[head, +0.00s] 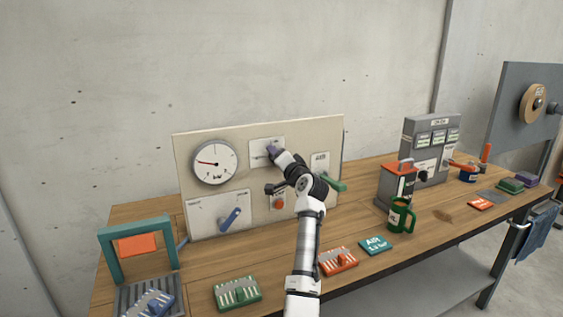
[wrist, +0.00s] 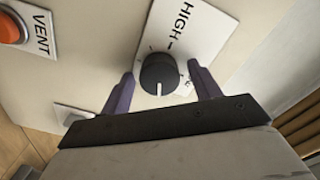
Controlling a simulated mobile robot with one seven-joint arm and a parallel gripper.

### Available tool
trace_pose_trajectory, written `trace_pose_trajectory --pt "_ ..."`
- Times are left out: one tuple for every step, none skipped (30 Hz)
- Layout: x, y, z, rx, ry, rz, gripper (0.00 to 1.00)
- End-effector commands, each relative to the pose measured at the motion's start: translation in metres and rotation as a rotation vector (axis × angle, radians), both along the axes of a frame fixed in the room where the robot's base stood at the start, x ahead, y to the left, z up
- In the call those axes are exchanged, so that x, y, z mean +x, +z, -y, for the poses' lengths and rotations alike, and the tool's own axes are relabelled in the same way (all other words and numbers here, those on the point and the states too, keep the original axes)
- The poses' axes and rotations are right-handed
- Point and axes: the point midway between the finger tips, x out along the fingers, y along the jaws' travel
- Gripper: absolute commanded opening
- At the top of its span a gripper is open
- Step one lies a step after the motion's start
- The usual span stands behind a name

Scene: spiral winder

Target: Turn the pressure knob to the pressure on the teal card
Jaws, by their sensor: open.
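The black pressure knob (wrist: 159,72) stands on a white label with "HIGH" printed on it, and a white line on the knob points toward my gripper's palm. My gripper (wrist: 160,69) is open, with one purple finger on each side of the knob and a gap at both sides. In the head view my gripper (head: 272,152) is at the panel (head: 180,165) and hides the knob. The round gauge (head: 214,162) has its needle pointing left, reading in bar. The teal card (head: 376,245) lies on the bench; it reads "AIR" with a small bar figure that I cannot read surely.
An orange VENT button (wrist: 12,30) is near the knob; it also shows in the head view (head: 279,203). A blue lever (head: 231,218) and a green handle (head: 330,182) are on the panel. A green mug (head: 401,216) and a red-topped box (head: 397,185) stand to the right.

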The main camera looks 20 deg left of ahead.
Motion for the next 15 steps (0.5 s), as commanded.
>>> trace_pose_trajectory --pt "-0.001 0.0 0.001 0.0 -0.001 0.001 0.62" --pt "-0.002 -0.001 0.002 0.0 0.0 0.002 0.62" --pt "-0.003 -0.001 0.004 0.001 -0.001 0.002 0.62" --pt "-0.005 -0.002 0.006 0.0 -0.001 0.001 0.62" --pt "-0.007 -0.002 0.008 -0.001 -0.001 0.002 0.62" --pt "-0.011 -0.003 0.012 0.0 -0.002 0.002 0.62" --pt "-0.014 -0.003 0.015 0.0 -0.002 0.003 0.62" --pt "-0.017 -0.003 0.019 -0.001 -0.002 0.003 0.62" --pt "-0.022 -0.004 0.023 0.0 -0.004 0.002 0.62" --pt "-0.026 -0.004 0.028 -0.001 -0.003 0.002 0.62" --pt "-0.03 -0.004 0.032 0.0 -0.003 0.004 0.62" --pt "-0.036 -0.004 0.037 0.0 -0.002 0.003 0.62" --pt "-0.04 -0.004 0.041 0.0 -0.002 0.003 0.62" --pt "-0.045 -0.004 0.046 0.0 -0.002 0.003 0.62" --pt "-0.05 -0.004 0.052 0.001 -0.003 0.004 0.62"
